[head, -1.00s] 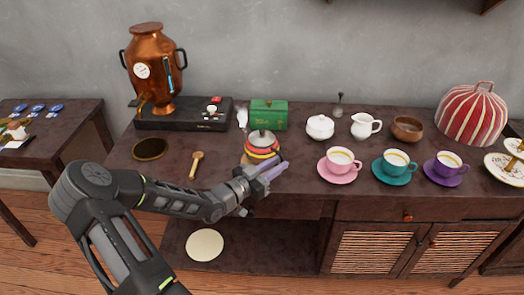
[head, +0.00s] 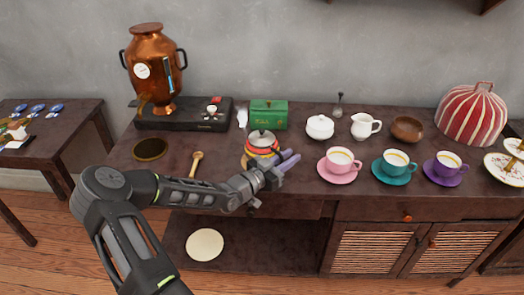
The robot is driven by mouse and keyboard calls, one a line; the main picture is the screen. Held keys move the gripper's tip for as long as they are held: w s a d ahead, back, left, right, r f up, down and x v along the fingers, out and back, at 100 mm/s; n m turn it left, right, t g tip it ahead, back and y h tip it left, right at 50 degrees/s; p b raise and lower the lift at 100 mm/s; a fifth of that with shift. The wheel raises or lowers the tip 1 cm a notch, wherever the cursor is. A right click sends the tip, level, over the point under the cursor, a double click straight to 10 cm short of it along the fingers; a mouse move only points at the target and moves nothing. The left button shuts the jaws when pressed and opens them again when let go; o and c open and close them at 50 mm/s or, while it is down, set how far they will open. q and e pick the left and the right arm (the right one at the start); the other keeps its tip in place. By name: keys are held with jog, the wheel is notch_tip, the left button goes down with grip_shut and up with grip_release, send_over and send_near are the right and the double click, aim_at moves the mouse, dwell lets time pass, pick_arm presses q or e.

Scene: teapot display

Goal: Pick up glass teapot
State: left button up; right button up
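A round pot with a grey lid and red and yellow bands (head: 262,140), which I take to be the glass teapot, stands near the front edge of the table, left of centre. Its lower part is partly hidden by my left gripper. My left gripper (head: 291,157) is in front of the pot and to its right, its two pale purple fingers pointing right and slightly apart. Nothing shows between them, and I cannot tell if they touch the pot. My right gripper is not in view.
A green box (head: 269,114) stands just behind the pot. A wooden spoon (head: 195,164) lies to the left and a copper urn (head: 152,70) stands behind it. A white sugar bowl (head: 320,128) and a pink cup (head: 339,160) are to the right.

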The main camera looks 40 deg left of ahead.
pick_arm(q)
grip_shut()
dwell(1.4)
jog(key=shift+r, duration=0.1)
